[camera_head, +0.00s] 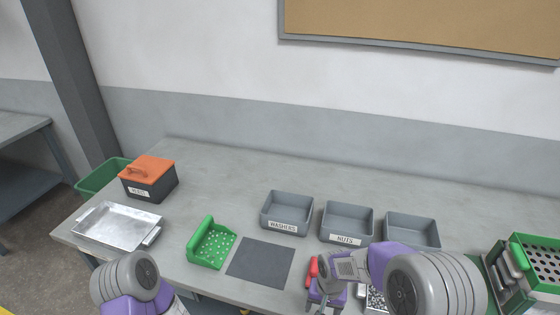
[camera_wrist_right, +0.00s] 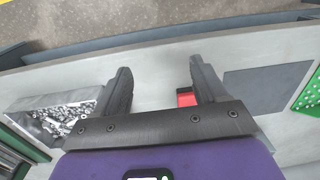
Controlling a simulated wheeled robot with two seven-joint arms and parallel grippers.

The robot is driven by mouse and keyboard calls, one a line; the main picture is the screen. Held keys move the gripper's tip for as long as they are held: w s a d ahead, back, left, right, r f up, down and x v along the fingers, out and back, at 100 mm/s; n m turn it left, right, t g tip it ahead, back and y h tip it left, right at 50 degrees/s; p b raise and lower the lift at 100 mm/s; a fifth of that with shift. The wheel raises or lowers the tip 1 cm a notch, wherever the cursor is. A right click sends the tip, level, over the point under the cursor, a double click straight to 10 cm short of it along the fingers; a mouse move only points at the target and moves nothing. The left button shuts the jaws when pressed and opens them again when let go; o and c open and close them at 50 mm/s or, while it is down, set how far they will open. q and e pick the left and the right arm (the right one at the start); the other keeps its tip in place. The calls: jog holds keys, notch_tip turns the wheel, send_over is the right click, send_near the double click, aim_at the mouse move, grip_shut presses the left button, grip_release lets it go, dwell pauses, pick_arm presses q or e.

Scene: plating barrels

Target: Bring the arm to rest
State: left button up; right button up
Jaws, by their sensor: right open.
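My right arm (camera_head: 430,280) reaches in over the front edge of the bench (camera_head: 180,260). Its gripper (camera_wrist_right: 160,85) is open in the wrist view, with its two dark fingers wide apart and nothing held between them. A red object (camera_wrist_right: 186,98) shows beside one finger, partly hidden by it; it also shows in the head view (camera_head: 312,270). My left arm (camera_head: 130,280) is at the lower left of the head view, and its gripper is out of sight.
Grey bins stand mid-bench, labelled washers (camera_head: 287,212) and nuts (camera_head: 346,221), with a third bin (camera_head: 411,231). A green perforated scoop (camera_head: 211,243), a dark mat (camera_head: 260,260), a metal tray (camera_head: 118,226), an orange-lidded box (camera_head: 149,180) and a green perforated barrel (camera_head: 536,262) stand around.

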jog(key=s+a+f+y, duration=0.2)
jog(key=s+f+y, duration=0.1)
jog(key=s+f, duration=1)
notch_tip(320, 180, down, 4)
jog(key=shift+f+t+y, duration=0.2)
jog(key=shift+t+y, duration=0.1)
